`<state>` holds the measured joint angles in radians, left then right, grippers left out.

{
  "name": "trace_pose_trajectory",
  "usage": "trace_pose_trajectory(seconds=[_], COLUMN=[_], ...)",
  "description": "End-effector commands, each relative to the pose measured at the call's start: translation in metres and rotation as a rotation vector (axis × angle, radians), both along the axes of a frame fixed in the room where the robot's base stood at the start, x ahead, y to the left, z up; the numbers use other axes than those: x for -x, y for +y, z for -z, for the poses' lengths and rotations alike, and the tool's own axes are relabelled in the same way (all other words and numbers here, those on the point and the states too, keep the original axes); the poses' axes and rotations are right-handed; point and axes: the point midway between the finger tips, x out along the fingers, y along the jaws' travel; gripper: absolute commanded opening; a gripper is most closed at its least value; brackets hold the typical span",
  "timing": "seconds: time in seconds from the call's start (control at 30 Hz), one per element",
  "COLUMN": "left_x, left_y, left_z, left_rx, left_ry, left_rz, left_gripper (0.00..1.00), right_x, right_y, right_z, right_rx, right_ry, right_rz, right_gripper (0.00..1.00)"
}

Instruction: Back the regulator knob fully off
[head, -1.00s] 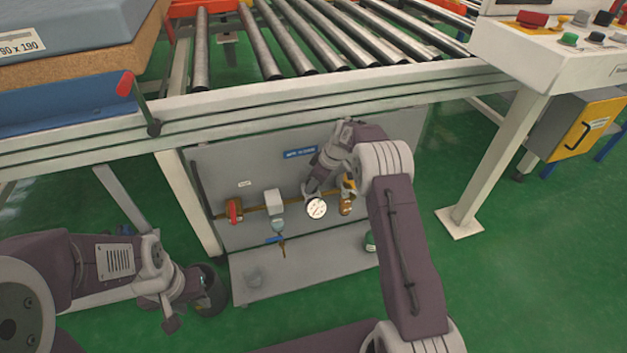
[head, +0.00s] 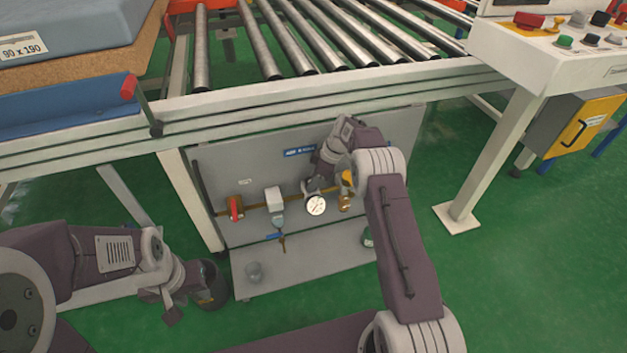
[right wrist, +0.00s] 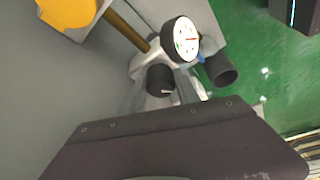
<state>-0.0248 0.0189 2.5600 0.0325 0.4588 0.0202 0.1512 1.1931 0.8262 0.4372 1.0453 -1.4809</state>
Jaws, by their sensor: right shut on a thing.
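The regulator's black knob (right wrist: 160,80), with a white mark, shows in the right wrist view below the round white gauge (right wrist: 187,38). In the head view the gauge (head: 316,205) is on the grey panel (head: 232,160), and the knob is hidden behind my gripper and the gauge. My right gripper (head: 315,184) is at the regulator just above the gauge, shut on the knob. My left gripper (head: 168,302) is low at the left, away from the panel and pointing down; its jaw gap is unclear.
A yellow-tagged fitting (head: 346,190) is close on the right. The roller conveyor frame (head: 300,112) overhangs the panel. A dark bucket (head: 213,285) stands by my left gripper.

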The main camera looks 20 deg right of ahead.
Motion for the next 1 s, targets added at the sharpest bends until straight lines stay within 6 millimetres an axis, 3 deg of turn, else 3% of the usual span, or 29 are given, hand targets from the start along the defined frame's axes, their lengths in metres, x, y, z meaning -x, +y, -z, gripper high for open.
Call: trace_pose_trajectory(seconds=[0.1,0.13,0.2,0.53,0.8,1.0], left_x=[0.0,0.0,0.0,0.0,0.0,0.0], left_y=[0.0,0.0,0.0,0.0,0.0,0.0], left_z=[0.0,0.0,0.0,-0.003,-0.035,-0.045], left_rx=[0.0,0.0,0.0,0.0,0.0,0.0], left_ry=[0.0,0.0,0.0,0.0,0.0,0.0], left_rz=[0.0,0.0,0.0,0.0,0.0,0.0], left_gripper=[0.36,0.36,0.36,0.36,0.36,0.36], right_x=[0.0,0.0,0.0,0.001,0.009,0.014], right_y=[0.0,0.0,0.0,-0.001,-0.021,-0.03], right_z=[0.001,0.001,0.001,-0.005,-0.06,-0.082], right_rx=[0.001,0.001,0.001,0.001,0.001,0.001], right_ry=[0.001,0.001,0.001,0.0,-0.002,0.0], right_rz=[0.0,0.0,0.0,0.001,0.003,0.001], right_gripper=[0.0,0.43,0.59,0.59,0.59,0.59])
